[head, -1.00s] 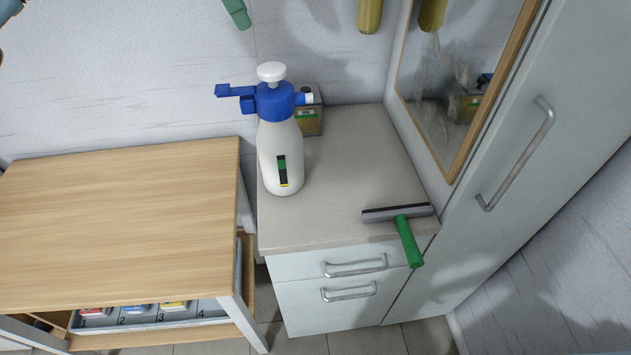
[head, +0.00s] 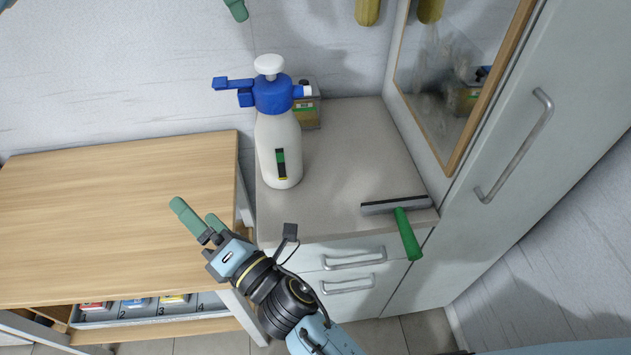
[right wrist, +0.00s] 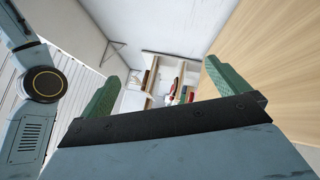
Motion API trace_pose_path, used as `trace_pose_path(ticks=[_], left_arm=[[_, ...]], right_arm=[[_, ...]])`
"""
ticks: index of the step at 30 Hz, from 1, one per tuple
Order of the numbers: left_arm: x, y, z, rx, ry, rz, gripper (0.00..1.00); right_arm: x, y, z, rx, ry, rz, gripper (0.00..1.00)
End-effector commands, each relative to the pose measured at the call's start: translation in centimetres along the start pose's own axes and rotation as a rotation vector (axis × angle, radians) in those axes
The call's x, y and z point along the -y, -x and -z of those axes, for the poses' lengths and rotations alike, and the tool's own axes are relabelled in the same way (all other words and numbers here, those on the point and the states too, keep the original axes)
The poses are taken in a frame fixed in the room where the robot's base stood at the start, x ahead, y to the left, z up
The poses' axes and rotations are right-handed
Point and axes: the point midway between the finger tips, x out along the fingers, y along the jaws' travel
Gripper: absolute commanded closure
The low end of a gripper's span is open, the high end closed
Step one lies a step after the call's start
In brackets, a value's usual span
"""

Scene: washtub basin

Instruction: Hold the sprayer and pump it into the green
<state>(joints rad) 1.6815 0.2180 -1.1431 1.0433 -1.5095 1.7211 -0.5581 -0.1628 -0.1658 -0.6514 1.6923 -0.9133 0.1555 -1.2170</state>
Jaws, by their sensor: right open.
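The sprayer (head: 278,135) stands upright on the grey counter. It has a white body, a blue head with a nozzle, and a white pump knob on top. My right gripper (head: 198,214) comes in from the lower right, low in front of the sprayer and apart from it. Its green fingers are open and empty, and point toward the upper left over the wooden table's edge. In the right wrist view, the fingers (right wrist: 157,88) are spread with nothing between them. A squeegee with a green handle (head: 407,235) lies at the counter's front right.
A small box (head: 307,106) stands behind the sprayer. The wooden table (head: 105,205) is bare on top, with numbered bins below. A framed mirror (head: 455,75) and tall cabinet (head: 545,150) bound the right side. The counter's middle (head: 345,150) is clear.

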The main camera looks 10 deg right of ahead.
Motion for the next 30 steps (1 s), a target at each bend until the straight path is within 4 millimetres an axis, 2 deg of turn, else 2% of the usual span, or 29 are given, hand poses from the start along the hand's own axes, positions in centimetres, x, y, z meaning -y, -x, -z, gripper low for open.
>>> trace_pose_path(ticks=[1,2,11,21,25,30], left_arm=[[0.0,0.0,0.0,0.000,0.000,0.000,0.64],[0.0,0.0,0.0,0.000,0.000,0.000,0.64],[0.0,0.0,0.0,0.000,0.000,0.000,0.64],[0.0,0.0,0.0,0.000,0.000,0.000,0.64],[0.0,0.0,0.0,0.000,0.000,0.000,0.64],[0.0,0.0,0.0,0.000,0.000,0.000,0.64]], right_arm=[[-2.9,-1.2,-0.8,-0.015,0.062,-0.098,0.00],[-3.5,-1.3,-1.4,-0.022,0.127,-0.127,0.00],[0.5,1.3,-6.2,-0.024,0.538,-0.005,0.00],[5.0,5.1,-13.1,-0.027,0.983,0.199,0.00],[6.1,6.4,-15.4,-0.030,1.114,0.268,0.00],[6.8,7.4,-17.2,-0.031,1.213,0.323,0.00]])
